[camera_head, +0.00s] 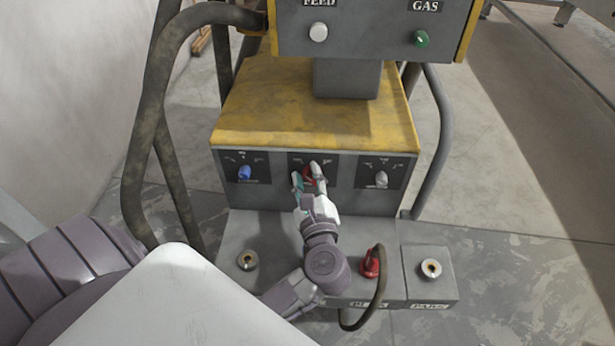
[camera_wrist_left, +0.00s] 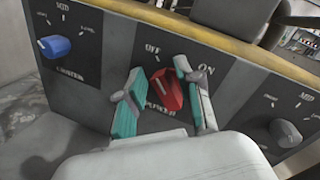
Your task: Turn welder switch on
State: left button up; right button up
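The red switch knob (camera_wrist_left: 166,92) sits on the middle panel of the welder's front, between the OFF and ON labels. Its upper end points up toward OFF in the wrist view. It also shows partly in the head view (camera_head: 309,177), behind my fingers. My left gripper (camera_head: 305,171) is at the knob, with one finger on each side of it. In the left wrist view its fingers (camera_wrist_left: 158,68) are apart; a gap shows on the left, and the right fingertip is close to the knob or touching it. My right gripper is not in view.
A blue knob (camera_head: 245,173) is on the left panel and a grey knob (camera_head: 381,179) on the right panel. Below, a red plug with a cable (camera_head: 371,262) and a metal socket (camera_head: 431,267) stand on the lower ledge. A control box (camera_head: 370,30) overhangs the yellow top (camera_head: 260,105).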

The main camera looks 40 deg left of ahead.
pick_arm(q)
grip_shut()
jog(key=shift+m, duration=0.3)
jog(key=shift+d+m, duration=0.15)
jog(key=shift+m, duration=0.75)
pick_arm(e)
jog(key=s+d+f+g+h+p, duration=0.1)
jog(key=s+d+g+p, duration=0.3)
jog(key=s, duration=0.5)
pick_arm(q)
jog(key=shift+w+d+f+m+t+h+p, duration=0.1)
jog(key=shift+w+d+m+t+h+p, duration=0.35)
jog(key=shift+m, duration=2.65)
jog(key=shift+d+f+m+t+h+p, duration=0.3)
jog(key=shift+m+t, duration=0.8)
jog(key=shift+m, duration=2)
jog(key=shift+w+d+r+m+t+h+p, duration=0.15)
jog(key=shift+m+t+p, duration=0.5)
jog(key=shift+m, duration=2.45)
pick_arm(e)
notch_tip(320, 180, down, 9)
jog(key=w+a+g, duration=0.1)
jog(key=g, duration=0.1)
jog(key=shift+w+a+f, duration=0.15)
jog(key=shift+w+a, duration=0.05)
